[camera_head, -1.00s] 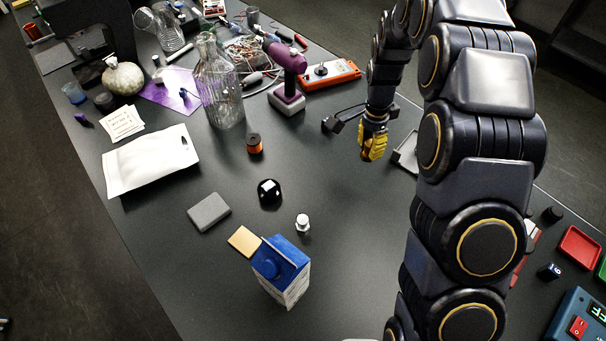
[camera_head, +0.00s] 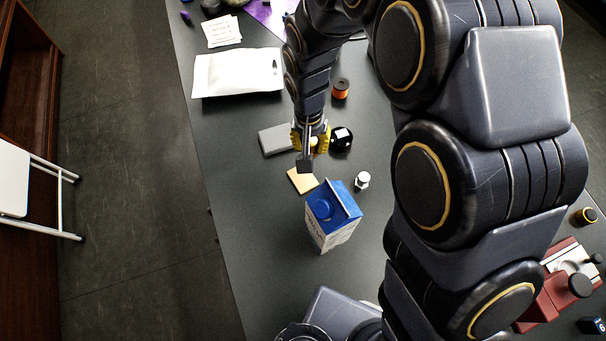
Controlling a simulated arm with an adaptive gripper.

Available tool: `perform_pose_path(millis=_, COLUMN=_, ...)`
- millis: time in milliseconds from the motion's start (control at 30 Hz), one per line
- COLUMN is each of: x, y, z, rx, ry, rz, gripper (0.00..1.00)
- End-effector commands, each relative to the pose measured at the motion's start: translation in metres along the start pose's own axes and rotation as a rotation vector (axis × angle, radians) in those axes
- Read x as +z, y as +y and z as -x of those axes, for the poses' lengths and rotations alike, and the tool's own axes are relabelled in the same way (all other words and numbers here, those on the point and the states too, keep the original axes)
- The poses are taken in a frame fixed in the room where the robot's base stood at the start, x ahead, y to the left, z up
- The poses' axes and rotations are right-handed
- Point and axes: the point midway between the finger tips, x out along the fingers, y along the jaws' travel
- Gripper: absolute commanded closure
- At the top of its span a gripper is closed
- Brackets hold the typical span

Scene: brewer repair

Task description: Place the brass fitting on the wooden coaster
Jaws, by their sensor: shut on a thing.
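The wooden coaster (camera_head: 301,181) is a small tan square lying flat on the dark table, just behind and left of a blue and white carton. My gripper (camera_head: 311,142), with yellow fingers, is above the table just behind the coaster, between a grey block and a black round object. It is shut on a small brass-coloured piece, the brass fitting (camera_head: 314,146), of which only a little shows between the fingers. A dark part of my gripper covers the coaster's back edge. I cannot tell the fitting's exact height above the table.
The tall carton (camera_head: 331,213) stands close in front of the coaster. A grey block (camera_head: 275,140), a black round object (camera_head: 342,138) and a white-capped item (camera_head: 362,180) surround the spot. An orange spool (camera_head: 341,89) and white pouch (camera_head: 237,73) lie farther back.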

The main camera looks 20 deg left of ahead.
Motion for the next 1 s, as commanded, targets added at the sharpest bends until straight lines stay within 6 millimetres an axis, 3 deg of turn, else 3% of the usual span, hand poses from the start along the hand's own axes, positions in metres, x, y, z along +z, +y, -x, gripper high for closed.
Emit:
perform_pose_path(millis=167, x=0.010, y=-0.015, z=-0.005, rx=-0.007, ry=0.007, rz=0.084, gripper=1.00)
perform_pose_path(millis=433, x=0.012, y=-0.016, z=-0.049, rx=-0.005, ry=0.003, rz=0.085, gripper=1.00)
perform_pose_path(millis=833, x=0.013, y=-0.018, z=-0.096, rx=-0.005, ry=0.004, rz=0.084, gripper=1.00)
perform_pose_path(millis=1000, x=0.012, y=-0.019, z=-0.100, rx=-0.009, ry=0.009, rz=0.083, gripper=1.00)
